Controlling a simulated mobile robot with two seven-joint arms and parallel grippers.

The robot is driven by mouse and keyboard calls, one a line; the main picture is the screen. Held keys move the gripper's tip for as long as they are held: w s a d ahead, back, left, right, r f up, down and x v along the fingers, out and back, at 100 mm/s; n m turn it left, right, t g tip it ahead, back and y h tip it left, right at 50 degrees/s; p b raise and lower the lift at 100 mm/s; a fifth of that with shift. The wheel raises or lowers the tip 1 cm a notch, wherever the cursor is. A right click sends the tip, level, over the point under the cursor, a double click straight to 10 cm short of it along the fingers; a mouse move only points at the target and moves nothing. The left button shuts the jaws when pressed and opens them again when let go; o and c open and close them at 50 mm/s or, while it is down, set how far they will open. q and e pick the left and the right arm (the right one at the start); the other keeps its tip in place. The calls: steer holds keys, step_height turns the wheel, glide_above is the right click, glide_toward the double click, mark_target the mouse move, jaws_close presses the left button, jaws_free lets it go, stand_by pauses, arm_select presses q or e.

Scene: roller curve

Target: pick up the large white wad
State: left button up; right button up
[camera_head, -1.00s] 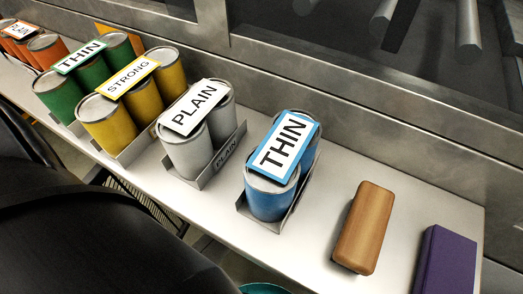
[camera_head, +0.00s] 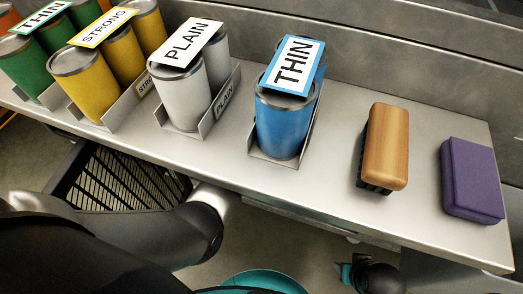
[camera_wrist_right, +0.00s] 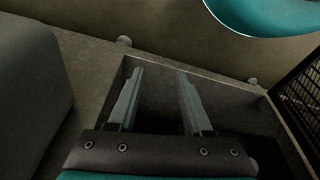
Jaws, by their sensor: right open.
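I see no large white wad in either view. My right gripper (camera_wrist_right: 160,78) is open and empty in the right wrist view. Its two grey fingers stand apart, over a grey open-topped box (camera_wrist_right: 225,88) with a dark inside. I cannot tell how far above the box they are, and its contents are too dark to make out. My left gripper is not in view.
A metal shelf (camera_head: 335,185) carries cans with cards, among them a blue THIN can (camera_head: 283,128) and white PLAIN cans (camera_head: 180,97). A wooden-backed brush (camera_head: 387,147) and a purple block (camera_head: 473,180) lie at its right. A black basket (camera_head: 125,180) stands below.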

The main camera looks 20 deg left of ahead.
arm_select(q)
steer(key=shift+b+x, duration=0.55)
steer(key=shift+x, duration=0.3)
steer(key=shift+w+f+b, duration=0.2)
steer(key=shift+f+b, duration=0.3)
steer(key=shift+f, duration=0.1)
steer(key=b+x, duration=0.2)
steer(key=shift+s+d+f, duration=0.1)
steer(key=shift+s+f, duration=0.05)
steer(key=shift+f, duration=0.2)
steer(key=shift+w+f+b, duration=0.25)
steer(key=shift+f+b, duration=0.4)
steer(key=shift+b, duration=0.15)
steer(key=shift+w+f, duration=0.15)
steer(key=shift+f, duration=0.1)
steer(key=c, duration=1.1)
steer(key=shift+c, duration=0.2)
arm_select(e)
steer(key=w+a+r+t+y, duration=0.1)
steer(key=w+a+r+t, duration=0.1)
steer(key=r, duration=0.8)
steer(key=shift+w+t, duration=0.8)
steer(key=shift+w, duration=0.15)
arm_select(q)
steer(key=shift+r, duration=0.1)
